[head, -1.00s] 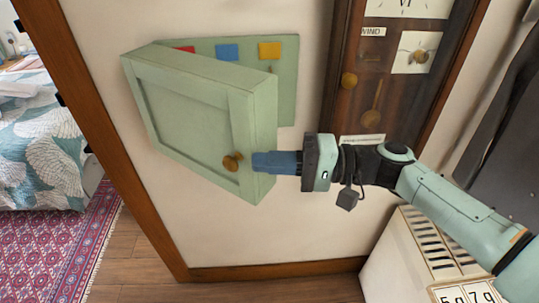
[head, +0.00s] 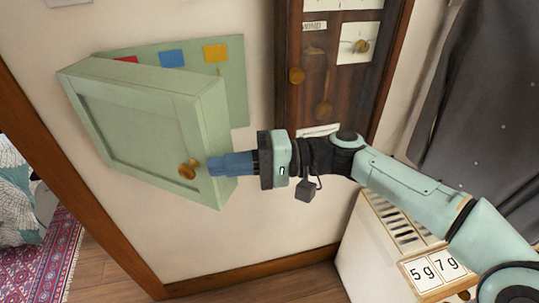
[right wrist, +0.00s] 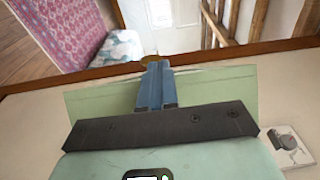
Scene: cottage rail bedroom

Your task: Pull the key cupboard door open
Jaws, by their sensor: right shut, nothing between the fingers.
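The key cupboard door (head: 140,130) is pale green with a recessed panel and stands swung out from the wall. Its round brass knob (head: 189,169) is on the door's face near the free edge. Behind it, the green back board (head: 236,90) shows red, blue and yellow tags. My right gripper (head: 215,165) is shut, its blue fingers at the door's free edge beside the knob and not around it. In the right wrist view the shut fingers (right wrist: 154,85) lie before the green door (right wrist: 90,98), with a bit of brass at their tips. My left gripper is out of view.
A dark wooden clock case (head: 330,85) hangs right of the cupboard. A white radiator-like cabinet (head: 375,250) with a number plate stands below my right arm. A dark coat (head: 490,110) hangs at the right. A wooden door frame (head: 65,190) is at the left.

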